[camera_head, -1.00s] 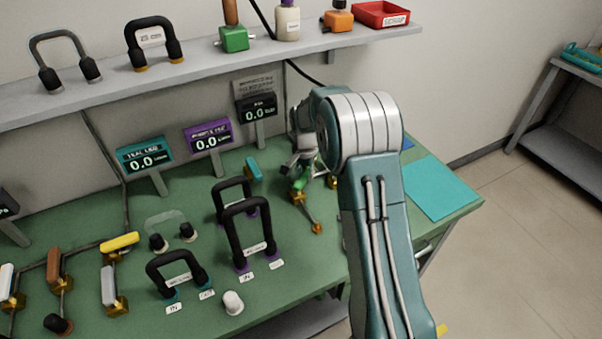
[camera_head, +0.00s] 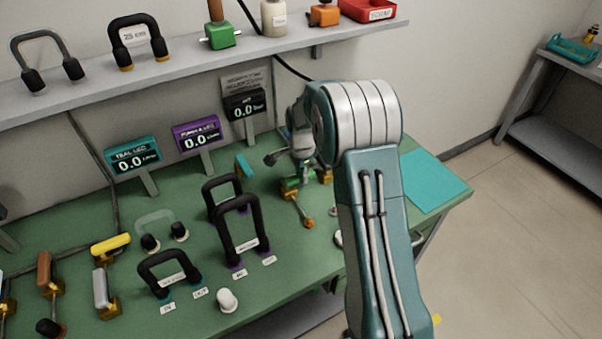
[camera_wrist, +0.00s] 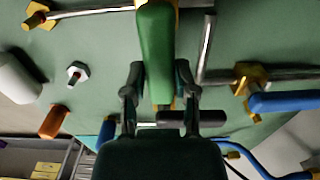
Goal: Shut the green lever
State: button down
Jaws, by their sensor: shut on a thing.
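The green lever (camera_wrist: 156,55) shows in the wrist view as a thick green handle on a brass valve. My gripper (camera_wrist: 158,82) has a dark finger on each side of its near end and is shut on it. In the head view the green lever (camera_head: 290,184) lies roughly crosswise over the bench's pipework, below my gripper (camera_head: 301,172). My arm hides part of the valve and the gripper's far side there.
Display meters (camera_head: 196,138) line the back. A blue handle (camera_wrist: 286,101) lies right in the wrist view. A teal mat (camera_head: 432,182) lies at the bench's right.

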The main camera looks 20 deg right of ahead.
aim_at(300, 175)
jog(key=shift+s+a+f, duration=0.1)
jog(key=shift+f, duration=0.05)
jog(key=shift+c, duration=2)
grip_release()
jog(key=shift+a, duration=0.1)
notch_tip(300, 175, up, 12)
